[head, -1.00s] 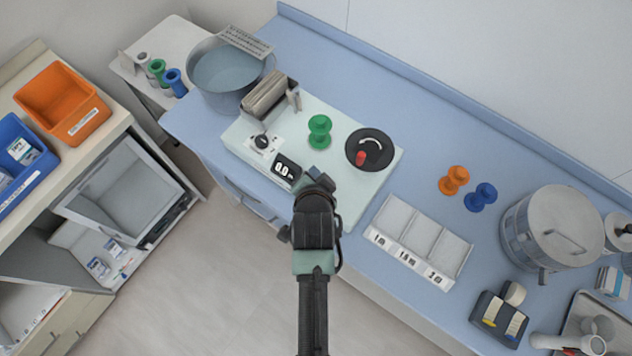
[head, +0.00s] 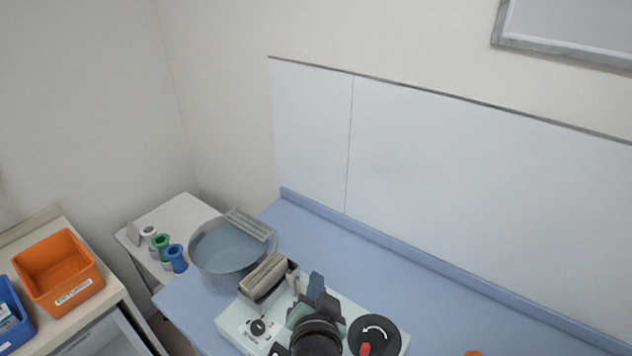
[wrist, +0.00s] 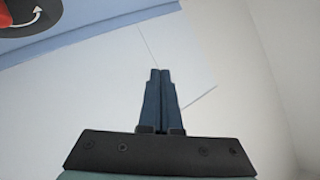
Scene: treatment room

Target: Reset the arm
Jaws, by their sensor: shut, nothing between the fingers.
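My gripper (head: 317,287) shows at the bottom middle of the head view, in front of the pale device (head: 232,322) on the blue counter. Its two dark fingers (wrist: 160,100) are together in the wrist view, with nothing between them. They point toward the white wall panel. My arm hides part of the device's front. The device carries a grey slotted holder (head: 266,277), a small black knob (head: 257,327) and a black dial (head: 375,338) with a red handle.
A round metal basin (head: 232,270) stands at the counter's left end. A white side table (head: 172,216) holds green, blue and white spools. An orange bin (head: 58,270) and a blue bin (head: 12,318) sit at left. The blue counter (head: 440,315) right of the device is mostly clear.

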